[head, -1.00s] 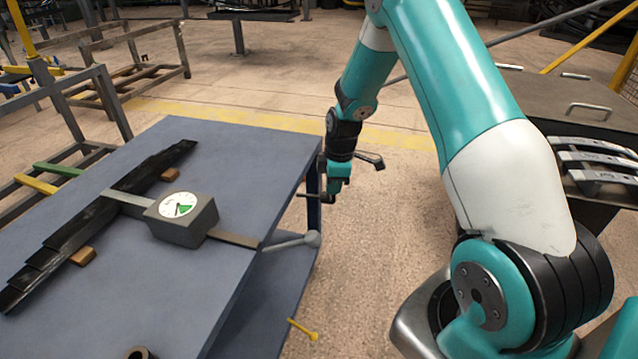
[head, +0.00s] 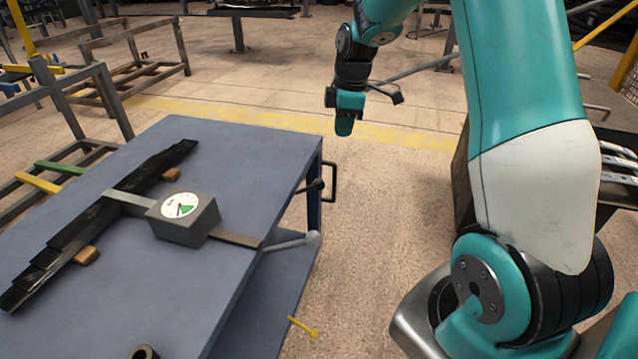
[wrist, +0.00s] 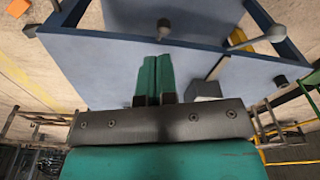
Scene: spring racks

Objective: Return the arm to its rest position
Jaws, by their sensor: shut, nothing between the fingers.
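My gripper (head: 344,126) hangs fingers down over open floor, beyond the far right corner of the blue table. Its teal fingers are together with nothing between them; they also show closed in the wrist view (wrist: 154,78). My arm reaches up from the lower right and bends down to the gripper. The blue table (head: 255,160) carries a grey box with a round dial (head: 183,218), joined to a flat bar, and a stack of dark leaf-spring strips (head: 95,228).
A black handle (head: 329,182) and a grey lever (head: 290,243) stick out from the table's right side. A yellow-headed pin (head: 302,327) shows near the table's front. A dark bench with metal handles (head: 618,150) stands at right. Metal frames (head: 130,65) stand at back left. Floor between is clear.

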